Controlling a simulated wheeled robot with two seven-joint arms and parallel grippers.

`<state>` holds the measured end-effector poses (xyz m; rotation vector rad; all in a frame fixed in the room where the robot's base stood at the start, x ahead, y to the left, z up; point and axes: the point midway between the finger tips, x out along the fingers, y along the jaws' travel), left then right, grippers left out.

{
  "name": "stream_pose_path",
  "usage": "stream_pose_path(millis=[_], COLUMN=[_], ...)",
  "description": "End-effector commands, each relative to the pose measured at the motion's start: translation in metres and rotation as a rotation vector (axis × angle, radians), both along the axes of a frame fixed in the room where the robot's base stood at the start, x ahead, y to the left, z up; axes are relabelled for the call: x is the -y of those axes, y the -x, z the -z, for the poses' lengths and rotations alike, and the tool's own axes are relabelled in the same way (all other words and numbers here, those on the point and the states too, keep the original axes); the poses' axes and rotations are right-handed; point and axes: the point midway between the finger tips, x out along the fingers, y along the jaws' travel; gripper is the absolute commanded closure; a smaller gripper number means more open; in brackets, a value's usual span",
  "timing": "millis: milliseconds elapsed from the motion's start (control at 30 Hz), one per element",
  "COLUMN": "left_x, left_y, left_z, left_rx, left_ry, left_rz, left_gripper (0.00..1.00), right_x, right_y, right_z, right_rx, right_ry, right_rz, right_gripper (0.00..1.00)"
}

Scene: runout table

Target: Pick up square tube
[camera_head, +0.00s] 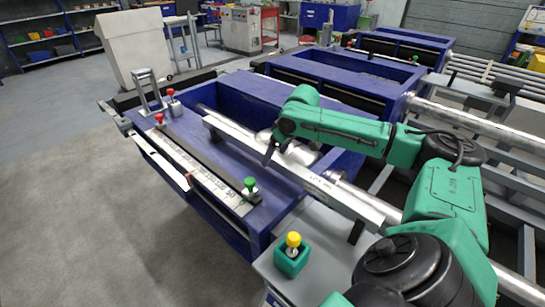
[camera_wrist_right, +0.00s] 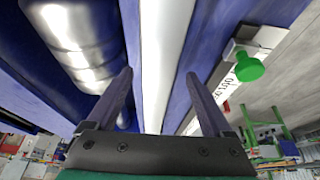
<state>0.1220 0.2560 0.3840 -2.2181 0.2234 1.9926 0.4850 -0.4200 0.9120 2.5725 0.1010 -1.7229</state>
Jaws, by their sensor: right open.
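The square tube (camera_head: 322,187) is a long, pale metal bar lying at a slant across the blue runout table (camera_head: 262,222). My right gripper (camera_head: 272,154) is over the tube, toward its far end. In the right wrist view the open gripper (camera_wrist_right: 163,90) has its two dark fingers on either side of the square tube (camera_wrist_right: 163,45), which runs lengthwise between them. The jaws are not closed on it; whether a finger touches it cannot be told. My left gripper is not in view.
A thick round bar (camera_wrist_right: 72,32) lies beside the tube. A ruler strip (camera_head: 205,178) with a green knob (camera_head: 249,184) runs along the table's front edge. A green box with a yellow button (camera_head: 292,254) stands near. Open floor (camera_head: 80,210) lies left.

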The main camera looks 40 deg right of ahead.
Motion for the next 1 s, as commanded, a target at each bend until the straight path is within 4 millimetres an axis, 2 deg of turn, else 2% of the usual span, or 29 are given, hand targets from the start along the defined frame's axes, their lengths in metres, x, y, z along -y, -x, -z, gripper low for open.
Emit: stream_pose_path(millis=[100,267,300,367,500,533,1000], left_x=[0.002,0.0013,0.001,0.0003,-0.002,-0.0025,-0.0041], left_y=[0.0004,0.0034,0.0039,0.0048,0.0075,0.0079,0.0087], left_z=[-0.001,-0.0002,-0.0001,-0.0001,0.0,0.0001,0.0], left_rx=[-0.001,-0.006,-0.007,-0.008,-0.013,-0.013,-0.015], left_ry=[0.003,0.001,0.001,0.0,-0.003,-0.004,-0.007], left_rz=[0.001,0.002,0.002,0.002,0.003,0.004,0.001], left_gripper=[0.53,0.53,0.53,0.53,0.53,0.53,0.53], right_x=[-0.0013,-0.0008,-0.0008,-0.0008,-0.0008,-0.0008,-0.0005], right_y=[-0.0058,-0.0061,-0.0061,-0.006,-0.006,-0.0061,-0.0063], right_z=[0.0123,0.0134,0.0133,0.0132,0.0129,0.0128,0.0119], right_rx=[0.002,0.002,0.002,0.003,0.003,0.003,0.004], right_ry=[-0.002,0.0,0.0,0.0,0.0,0.0,0.001], right_rz=[-0.001,-0.001,-0.001,-0.001,-0.001,-0.001,-0.001], right_gripper=[0.15,0.15,0.19,0.42,0.95,1.0,1.0])
